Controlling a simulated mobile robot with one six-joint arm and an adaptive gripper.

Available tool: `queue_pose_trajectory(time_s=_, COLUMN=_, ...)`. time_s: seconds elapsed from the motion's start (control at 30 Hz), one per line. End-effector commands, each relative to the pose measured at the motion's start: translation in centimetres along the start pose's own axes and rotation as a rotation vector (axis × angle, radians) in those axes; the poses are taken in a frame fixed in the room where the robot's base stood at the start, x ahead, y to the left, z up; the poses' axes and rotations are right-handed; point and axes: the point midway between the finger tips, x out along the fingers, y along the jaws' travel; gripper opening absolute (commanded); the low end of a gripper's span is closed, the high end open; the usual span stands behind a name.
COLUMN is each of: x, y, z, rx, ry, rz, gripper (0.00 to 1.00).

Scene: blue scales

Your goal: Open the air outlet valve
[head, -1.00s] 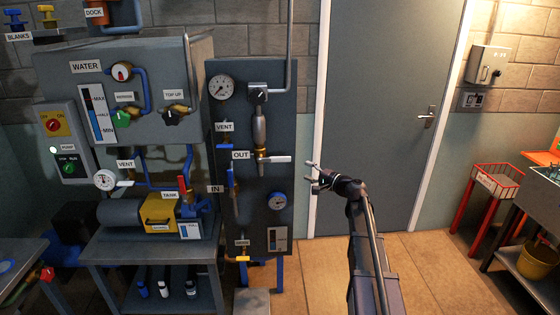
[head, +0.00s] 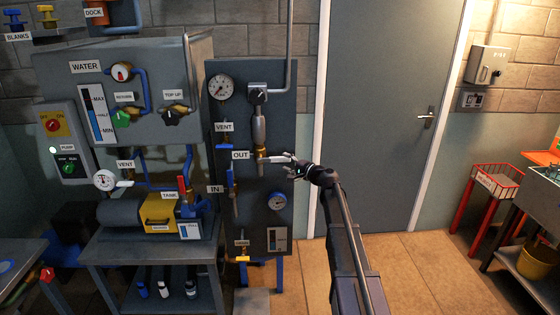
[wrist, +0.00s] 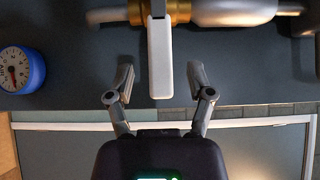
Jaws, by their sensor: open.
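The air outlet valve, next to the OUT label (head: 240,155), has a white lever handle (head: 277,159) on a brass body below a grey cylinder (head: 259,128). The lever points sideways to the right, across the vertical pipe. In the wrist view the white lever (wrist: 161,62) reaches down between the fingers, with the brass body (wrist: 160,11) at its top. My gripper (head: 291,165) is at the lever's free end. In the wrist view my gripper (wrist: 160,80) is open, one finger on each side of the lever, with a visible gap on both sides.
The dark panel (head: 270,180) also carries a blue IN handle (head: 230,178), a blue round gauge (head: 278,201) and a pressure gauge (head: 221,87). The blue gauge also shows in the wrist view (wrist: 18,69). A grey door (head: 375,120) stands to the right.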

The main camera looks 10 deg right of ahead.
Motion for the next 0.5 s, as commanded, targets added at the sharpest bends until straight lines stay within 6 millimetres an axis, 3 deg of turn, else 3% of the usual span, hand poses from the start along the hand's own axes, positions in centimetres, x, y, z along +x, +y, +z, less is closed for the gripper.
queue_pose_trajectory(time_s=0.2, x=2.6, y=0.0, z=-0.1, rx=0.0, ry=-0.001, rz=0.0, gripper=0.69)
queue_pose_trajectory(time_s=0.5, x=3.5, y=0.0, z=0.0, rx=0.0, ry=0.001, rz=0.0, gripper=0.69)
